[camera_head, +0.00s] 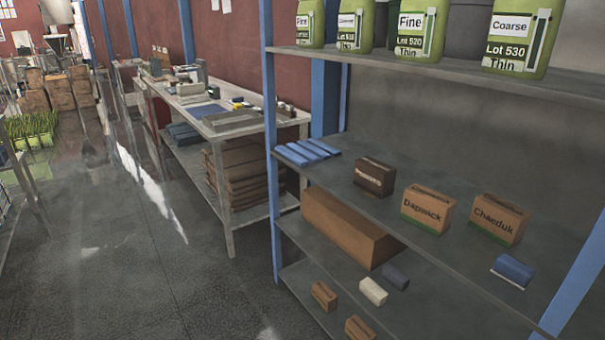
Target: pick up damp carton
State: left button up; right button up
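Three small cartons stand on the middle shelf in the head view. The left one (374,178) is dark brown, much darker than the others, with a label too small to read; its dark colour fits a damp carton. A lighter brown carton marked "Dapmack" (427,209) stands to its right. Another light brown carton marked "Chaeduk" (498,219) stands further right. The two lighter ones have a green band along the bottom. Neither of my grippers is in view.
The shelf unit (270,120) has blue posts and grey boards. Green jugs (515,38) stand on the top board. Blue packs (307,152) and a blue item (513,271) share the middle board. A long brown box (345,228) lies below. A workbench (235,125) stands left; the floor before it is clear.

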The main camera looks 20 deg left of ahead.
aim_at(376, 178)
jog(key=u, duration=0.2)
jog(key=i+l+z, duration=0.2)
jog(key=l, duration=0.15)
jog(key=i+l+z, duration=0.25)
jog(key=l, duration=0.15)
jog(key=i+l+z, duration=0.2)
jog(key=k+l, duration=0.1)
jog(key=l, duration=0.05)
